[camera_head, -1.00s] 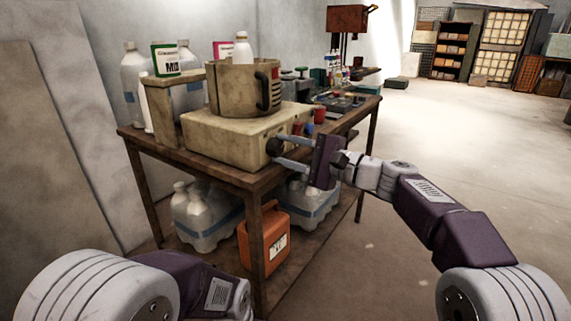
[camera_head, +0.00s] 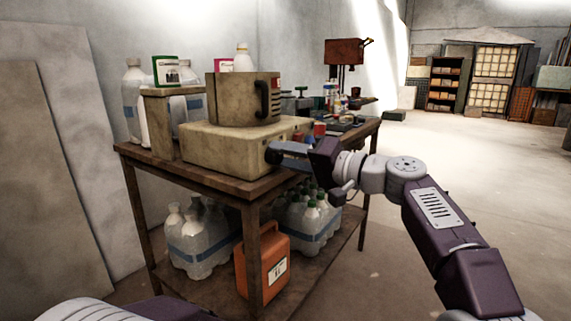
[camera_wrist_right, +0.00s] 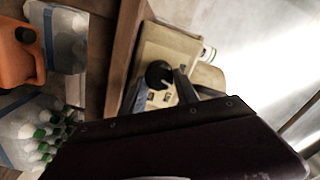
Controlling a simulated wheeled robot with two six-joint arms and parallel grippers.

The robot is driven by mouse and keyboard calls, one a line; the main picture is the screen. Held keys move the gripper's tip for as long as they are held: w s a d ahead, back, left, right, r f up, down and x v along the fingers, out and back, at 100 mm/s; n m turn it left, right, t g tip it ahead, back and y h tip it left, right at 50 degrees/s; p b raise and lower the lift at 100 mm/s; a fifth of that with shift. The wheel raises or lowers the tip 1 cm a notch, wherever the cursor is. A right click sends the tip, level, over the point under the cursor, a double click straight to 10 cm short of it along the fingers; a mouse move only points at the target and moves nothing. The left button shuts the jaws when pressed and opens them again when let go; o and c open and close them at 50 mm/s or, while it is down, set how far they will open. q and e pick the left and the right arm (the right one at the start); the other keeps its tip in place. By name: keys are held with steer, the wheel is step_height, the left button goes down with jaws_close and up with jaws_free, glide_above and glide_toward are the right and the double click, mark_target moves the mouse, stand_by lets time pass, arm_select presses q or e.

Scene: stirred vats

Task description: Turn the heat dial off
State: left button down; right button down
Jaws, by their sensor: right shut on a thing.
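The heat dial (camera_head: 272,153) is a dark round knob on the front of a cream heater box (camera_head: 225,150). A beige vat (camera_head: 235,100) with a dark handle stands on the box. My right gripper (camera_head: 281,154) reaches in from the right and is shut on the dial. The dial also shows in the right wrist view (camera_wrist_right: 158,74), with grey fingers at its side. The fingers partly hide the dial, and its pointer setting is too small to read. My left gripper is out of view.
The box sits on a brown wooden table (camera_head: 180,176). A wooden stand (camera_head: 160,128) and large bottles (camera_head: 134,95) are at its left. Small red and blue items (camera_head: 318,130) lie close to the gripper. The lower shelf holds bottle packs and an orange jug (camera_head: 262,268).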

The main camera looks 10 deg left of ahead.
steer(key=shift+f+n+b, duration=0.1)
steer(key=shift+n+b, duration=0.35)
steer(key=shift+n, duration=0.75)
steer(key=c, duration=0.9)
jaws_free()
steer(key=b+v, duration=0.1)
steer(key=v, duration=0.8)
